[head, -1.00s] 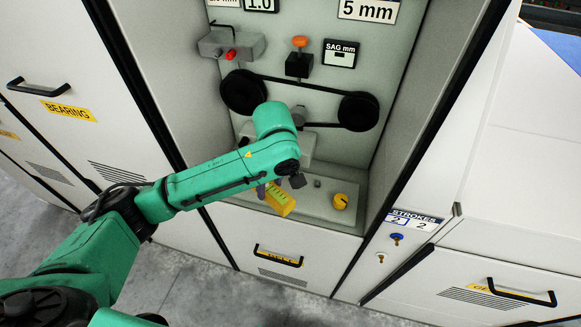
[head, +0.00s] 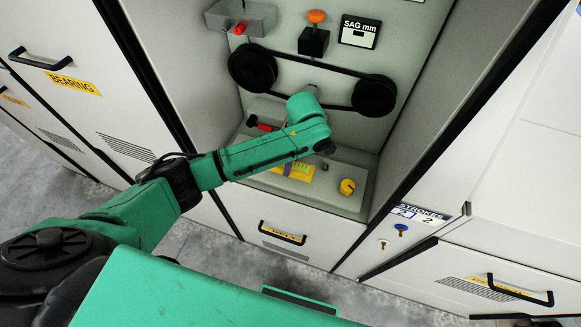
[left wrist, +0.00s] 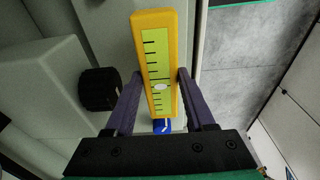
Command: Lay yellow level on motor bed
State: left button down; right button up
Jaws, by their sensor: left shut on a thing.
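The yellow level (left wrist: 160,60), a bar with a pale green scale face, is between the two dark purple fingers of my left gripper (left wrist: 155,95) in the left wrist view. The gripper is shut on it. My forearm hides the gripper fingers there. I cannot tell whether the level touches the bed. My right gripper is not in view.
A drawer with a black handle (head: 282,233) is below the bed.

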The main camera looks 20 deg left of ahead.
aim_at(295, 167)
pick_arm(q)
notch_tip(295, 167, down, 3)
jog(key=shift+s+r, duration=0.15)
jog(key=shift+f, duration=0.2)
jog(key=shift+c, duration=1.3)
grip_release()
jog(key=r, duration=0.2)
jog(key=d+r+b, duration=0.1)
jog(key=r, duration=0.2)
jog(key=r+b, duration=0.1)
jog(key=r, duration=0.2)
jog(key=shift+d+r, duration=0.1)
jog(key=shift+d, duration=0.1)
jog(key=r, duration=0.2)
jog(key=r+p, duration=0.1)
jog(key=shift+d+r, duration=0.2)
jog(key=shift+r, duration=0.2)
